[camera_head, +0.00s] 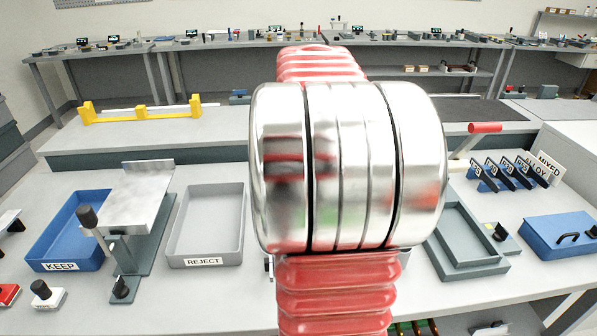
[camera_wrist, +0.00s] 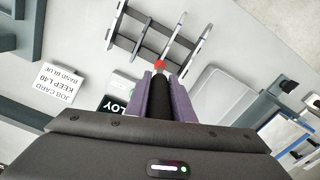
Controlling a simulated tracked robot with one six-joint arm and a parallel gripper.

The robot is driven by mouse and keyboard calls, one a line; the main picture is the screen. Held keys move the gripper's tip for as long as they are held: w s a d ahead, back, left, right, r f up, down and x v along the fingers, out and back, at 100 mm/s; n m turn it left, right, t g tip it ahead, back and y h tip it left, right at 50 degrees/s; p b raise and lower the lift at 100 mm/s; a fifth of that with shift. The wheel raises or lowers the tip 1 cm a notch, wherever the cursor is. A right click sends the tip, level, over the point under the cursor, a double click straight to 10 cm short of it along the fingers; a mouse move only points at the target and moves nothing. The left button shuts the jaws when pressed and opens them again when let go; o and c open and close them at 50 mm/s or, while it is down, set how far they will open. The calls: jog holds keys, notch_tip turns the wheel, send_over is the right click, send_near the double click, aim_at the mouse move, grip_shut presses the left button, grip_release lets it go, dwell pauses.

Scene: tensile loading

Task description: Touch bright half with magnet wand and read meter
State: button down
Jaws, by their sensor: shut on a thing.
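In the wrist view, my gripper (camera_wrist: 160,80) is shut on a dark wand (camera_wrist: 160,103) with a red tip (camera_wrist: 160,65). The wand lies between the two purple fingers and points away from the wrist. Its tip shows near a rack with pale bars (camera_wrist: 172,40); I cannot tell whether it touches anything. In the head view, my arm fills the middle and my gripper does not show. I cannot make out the bright half or a meter reading in either view.
The head view shows a blue KEEP tray (camera_head: 62,240), a grey REJECT tray (camera_head: 208,262), a metal-topped stand (camera_head: 140,205) between them, and blue slotted holders (camera_head: 510,175) beside a MIXED ALLOY sign (camera_head: 545,168). A job card (camera_wrist: 60,85) lies left in the wrist view.

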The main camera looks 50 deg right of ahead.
jog(key=shift+f, duration=2.05)
dwell(1.5)
jog(key=shift+r, duration=3.6)
